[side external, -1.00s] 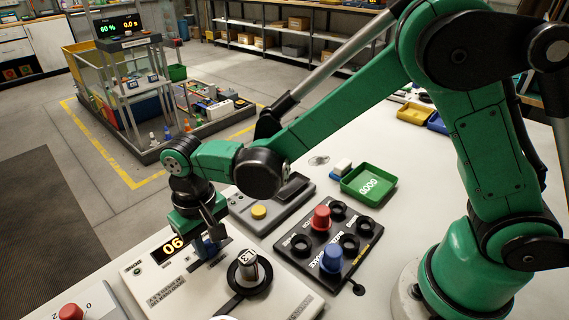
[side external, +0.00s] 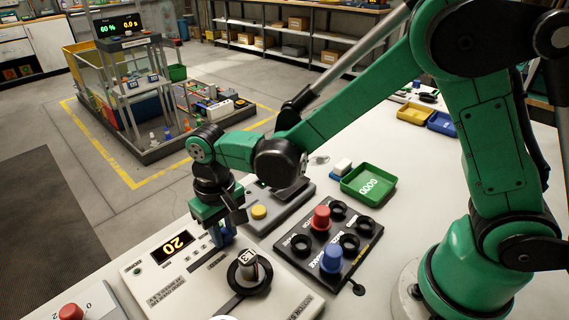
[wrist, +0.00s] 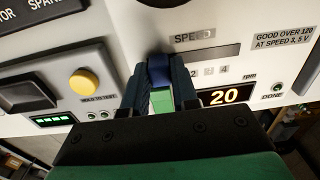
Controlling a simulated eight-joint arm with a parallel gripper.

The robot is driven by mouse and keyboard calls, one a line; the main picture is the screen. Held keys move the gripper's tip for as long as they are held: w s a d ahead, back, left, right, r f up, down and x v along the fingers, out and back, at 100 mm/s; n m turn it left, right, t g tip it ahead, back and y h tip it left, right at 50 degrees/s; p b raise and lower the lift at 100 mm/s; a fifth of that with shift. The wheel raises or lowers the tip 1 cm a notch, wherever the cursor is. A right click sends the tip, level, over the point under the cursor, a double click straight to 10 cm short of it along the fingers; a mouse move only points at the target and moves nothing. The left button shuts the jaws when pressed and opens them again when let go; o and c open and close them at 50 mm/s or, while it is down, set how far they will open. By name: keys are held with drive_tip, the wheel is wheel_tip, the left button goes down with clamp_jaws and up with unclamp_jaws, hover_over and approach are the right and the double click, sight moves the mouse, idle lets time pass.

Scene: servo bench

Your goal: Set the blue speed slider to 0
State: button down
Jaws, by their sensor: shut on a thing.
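My gripper (side external: 222,236) is shut on the blue speed slider (wrist: 158,72), low over the pale control panel (side external: 140,290). In the wrist view my gripper (wrist: 160,92) has its dark fingers on both sides of the blue knob, near the "SPEED" label (wrist: 193,37). The orange display (side external: 174,246) reads 20; it also shows in the wrist view (wrist: 225,96) with "rpm" beside it. Digits 2 and 4 are printed to the right of the knob in the wrist view; any mark behind the fingers is hidden.
A round dial (side external: 249,272) stands on the panel near my gripper. A grey box with a yellow button (side external: 259,212) lies close behind. A black board with red and blue pegs (side external: 330,240) and a green "GOOD" tray (side external: 368,183) sit to the right.

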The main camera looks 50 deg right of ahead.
sight(227, 229)
drive_tip(key=c, duration=0.7)
unclamp_jaws()
drive_tip(key=shift+d, duration=0.3)
drive_tip(key=shift+r, duration=2.85)
drive_tip(key=shift+d+r, duration=0.3)
drive_tip(key=s+d+r+t, duration=0.1)
drive_tip(key=s+d+t, duration=0.1)
drive_tip(key=d, duration=0.2)
drive_tip(key=s+d+r+t, duration=0.2)
drive_tip(key=d, duration=0.2)
drive_tip(key=s+d+r+t, duration=0.1)
drive_tip(key=s+d+t, duration=0.1)
drive_tip(key=d+t, duration=0.1)
drive_tip(key=shift+s+d+r, duration=0.15)
drive_tip(key=shift+d+r, duration=0.2)
drive_tip(key=shift+d, duration=0.25)
